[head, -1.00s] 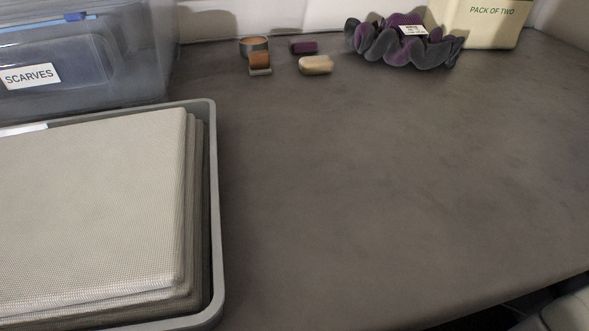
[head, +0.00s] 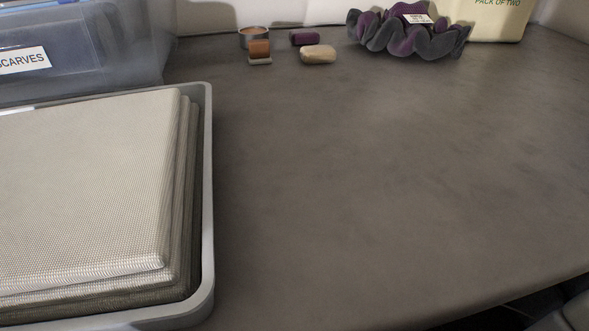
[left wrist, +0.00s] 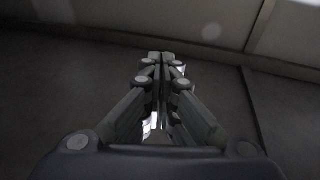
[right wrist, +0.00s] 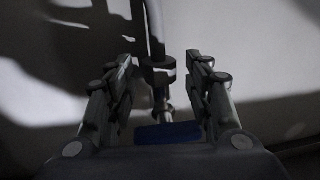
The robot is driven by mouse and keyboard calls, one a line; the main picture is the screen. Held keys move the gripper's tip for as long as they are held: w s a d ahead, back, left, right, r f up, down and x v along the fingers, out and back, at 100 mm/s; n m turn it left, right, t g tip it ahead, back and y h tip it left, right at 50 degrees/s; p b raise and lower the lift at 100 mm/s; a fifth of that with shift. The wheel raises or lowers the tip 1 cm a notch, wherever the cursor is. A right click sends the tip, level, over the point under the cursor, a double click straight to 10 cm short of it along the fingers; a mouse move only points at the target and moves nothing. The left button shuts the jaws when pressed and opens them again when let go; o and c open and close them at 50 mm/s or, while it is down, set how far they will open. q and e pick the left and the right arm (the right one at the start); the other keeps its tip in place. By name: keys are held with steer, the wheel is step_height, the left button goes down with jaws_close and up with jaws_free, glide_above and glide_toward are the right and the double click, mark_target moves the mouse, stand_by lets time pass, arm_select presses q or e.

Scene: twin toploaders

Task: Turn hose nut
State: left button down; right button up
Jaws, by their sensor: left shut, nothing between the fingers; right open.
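In the right wrist view my right gripper (right wrist: 161,62) is open. A dark upright hose or pipe with a wider dark collar (right wrist: 158,74), perhaps the hose nut, shows between its fingers. A shiny metal fitting (right wrist: 164,103) is below the collar, and a blue part (right wrist: 168,133) is lower still. I cannot tell whether the fingers touch any of it. In the left wrist view my left gripper (left wrist: 160,57) is shut and empty, with its fingers together. Neither gripper nor the hose shows in the head view.
The head view shows a grey worktop (head: 390,170) with wide free room. A grey tray (head: 207,200) of folded cloth is at left, below a clear scarves bin (head: 110,55).

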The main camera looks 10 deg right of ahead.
arm_select(q)
steer(key=shift+r, duration=0.3)
arm_select(e)
steer(key=shift+w, duration=0.15)
steer(key=c, duration=1)
steer(key=shift+r+n+y+p, duration=0.15)
steer(key=shift+n+y+p, duration=0.45)
steer(key=shift+y+p, duration=0.45)
steer(key=shift+c, duration=0.2)
steer(key=shift+d+n+g+y+p, duration=0.15)
steer(key=shift+n+g+y+p, duration=0.45)
steer(key=shift+n+y+p, duration=0.5)
arm_select(q)
steer(key=s+a+f+g+y, duration=0.1)
steer(key=s+a+f+g, duration=0.1)
steer(key=f, duration=0.6)
steer(key=s+a+f+g+y, duration=0.1)
steer(key=s+f+g+y, duration=0.1)
steer(key=s+f+g, duration=0.2)
step_height(320, 180, down, 4)
steer(key=g, duration=0.3)
steer(key=shift+s+a+b, duration=0.15)
steer(key=shift+a+b, duration=0.15)
steer(key=shift+a, duration=0.1)
arm_select(e)
steer(key=o, duration=1)
steer(key=shift+o, duration=0.2)
